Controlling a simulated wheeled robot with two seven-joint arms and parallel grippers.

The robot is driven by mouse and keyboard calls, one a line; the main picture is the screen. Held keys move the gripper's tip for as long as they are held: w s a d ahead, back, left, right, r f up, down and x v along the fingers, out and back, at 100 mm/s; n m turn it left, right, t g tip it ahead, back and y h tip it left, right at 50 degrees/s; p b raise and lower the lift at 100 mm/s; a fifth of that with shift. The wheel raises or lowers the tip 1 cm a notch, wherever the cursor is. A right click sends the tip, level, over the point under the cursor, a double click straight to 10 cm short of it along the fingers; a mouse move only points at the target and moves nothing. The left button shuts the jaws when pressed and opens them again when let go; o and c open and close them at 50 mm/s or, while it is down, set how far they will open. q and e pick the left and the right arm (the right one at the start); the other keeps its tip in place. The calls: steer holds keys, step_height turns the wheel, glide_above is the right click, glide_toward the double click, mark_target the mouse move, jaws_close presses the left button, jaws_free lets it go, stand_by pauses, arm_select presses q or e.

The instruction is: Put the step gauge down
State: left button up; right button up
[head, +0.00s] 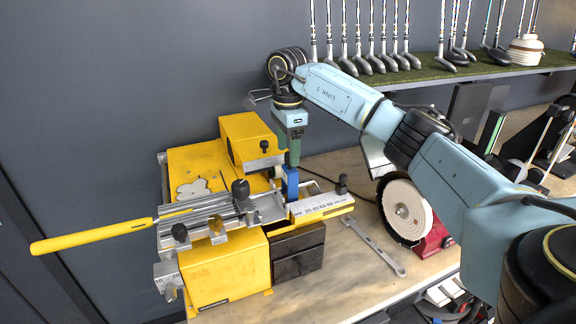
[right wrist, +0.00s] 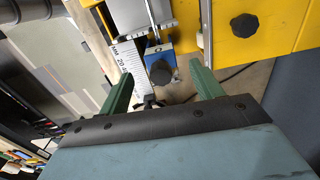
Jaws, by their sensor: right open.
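A white scale strip marked in mm (head: 320,206) lies along the front right of the yellow machine; it also shows in the right wrist view (right wrist: 130,62). A blue block (head: 290,184) stands at the strip's left end. In the right wrist view the blue block (right wrist: 155,50) has a black knob. I cannot tell which of these parts is the step gauge. My right gripper (head: 293,162) points down above the blue block. Its green fingers (right wrist: 164,80) are apart, with the knob between them in the picture; I see no grip. My left gripper is not in view.
The yellow machine (head: 225,270) fills the left bench, and a yellow-handled club (head: 95,237) sticks out left. A wrench (head: 375,248) lies on the bench before a white grinding wheel (head: 405,210). Clubs stand on a green shelf (head: 425,74) behind. Some bench front is clear.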

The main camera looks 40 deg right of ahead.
step_height(320, 180, up, 7)
steer(key=shift+f, duration=0.15)
stand_by(0.6)
